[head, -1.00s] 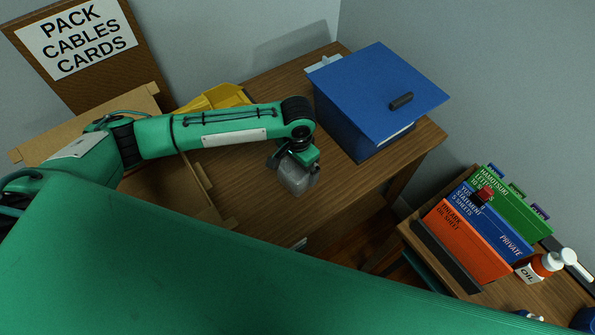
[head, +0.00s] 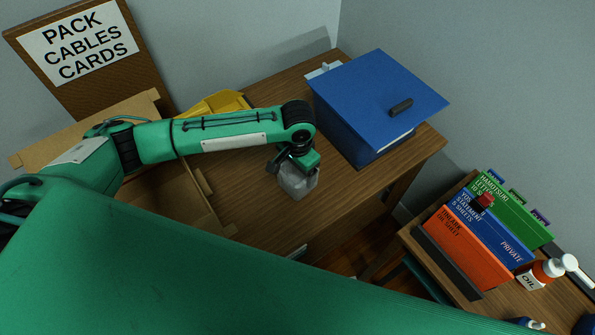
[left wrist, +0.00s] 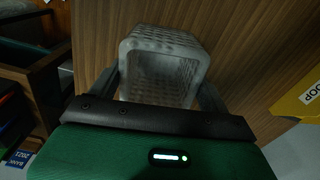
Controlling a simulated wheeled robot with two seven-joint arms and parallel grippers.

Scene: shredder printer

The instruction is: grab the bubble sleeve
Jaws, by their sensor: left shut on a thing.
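The bubble sleeve (head: 297,184) is a greyish, translucent, open-ended block with a dimpled surface. My left gripper (head: 293,168) is shut on it, over the wooden desk near its front edge. In the left wrist view the sleeve (left wrist: 163,60) sits between the two fingers of the left gripper (left wrist: 160,88), its open end facing the camera. I cannot tell whether the sleeve touches the desk. My right gripper is not in view.
A blue box (head: 370,95) with a black handle stands on the desk (head: 345,190) at right. A yellow bin (head: 212,103) and an open cardboard box (head: 165,195) lie left, behind and below my arm. Binders (head: 490,225) and an oil bottle (head: 538,270) stand on a lower right table.

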